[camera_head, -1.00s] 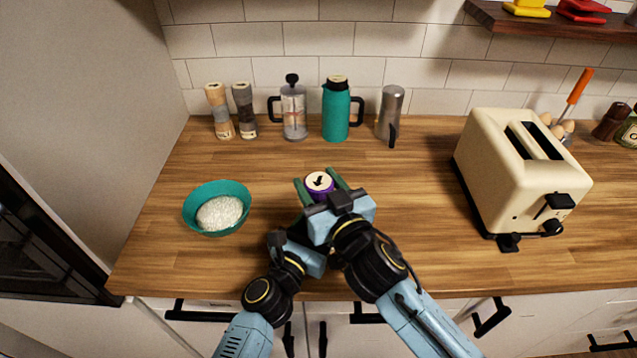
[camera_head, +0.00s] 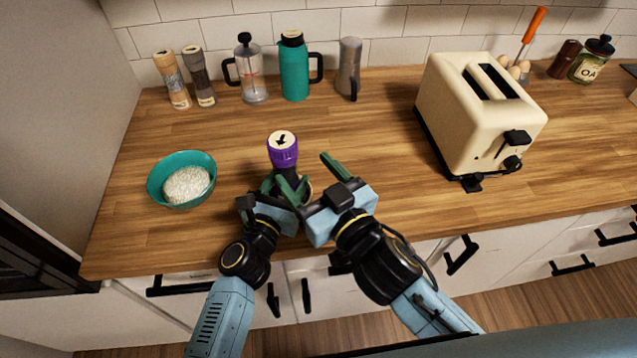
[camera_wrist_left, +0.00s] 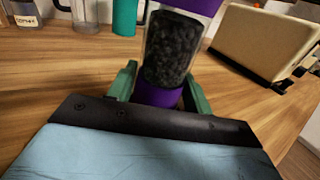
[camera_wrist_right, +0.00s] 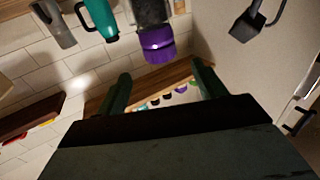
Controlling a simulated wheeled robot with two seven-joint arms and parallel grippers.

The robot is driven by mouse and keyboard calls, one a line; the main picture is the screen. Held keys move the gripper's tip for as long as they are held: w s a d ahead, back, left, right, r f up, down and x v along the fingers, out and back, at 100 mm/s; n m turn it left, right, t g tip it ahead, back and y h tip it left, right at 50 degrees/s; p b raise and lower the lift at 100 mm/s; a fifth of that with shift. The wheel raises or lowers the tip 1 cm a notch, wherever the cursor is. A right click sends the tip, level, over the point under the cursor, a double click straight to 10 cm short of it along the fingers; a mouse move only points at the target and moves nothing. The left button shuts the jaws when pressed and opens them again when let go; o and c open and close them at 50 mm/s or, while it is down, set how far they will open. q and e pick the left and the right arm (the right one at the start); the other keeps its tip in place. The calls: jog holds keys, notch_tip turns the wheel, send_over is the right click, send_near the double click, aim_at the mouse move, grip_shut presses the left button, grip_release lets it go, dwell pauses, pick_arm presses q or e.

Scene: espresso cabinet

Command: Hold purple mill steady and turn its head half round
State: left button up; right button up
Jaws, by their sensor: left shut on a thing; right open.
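The purple mill (camera_head: 283,150) stands upright on the counter, with a purple head and a black arrow on its pale top. In the left wrist view its clear body with dark contents (camera_wrist_left: 172,50) rises from a purple base. My left gripper (camera_wrist_left: 160,92) is shut on the mill low down, one finger on each side. My right gripper (camera_head: 314,176) is open and empty, just right of the mill and on its near side. In the right wrist view the purple head (camera_wrist_right: 157,43) is beyond the open fingers, apart from them. The lower body is partly hidden by the grippers in the head view.
A teal bowl (camera_head: 159,191) with white contents stands left of the mill. Two other mills, a French press (camera_head: 251,80), a teal jug (camera_head: 295,75) and a steel pitcher (camera_head: 349,68) line the wall. A cream toaster (camera_head: 470,120) stands right. Counter behind the mill is clear.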

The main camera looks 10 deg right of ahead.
jog(key=shift+v, duration=1.5)
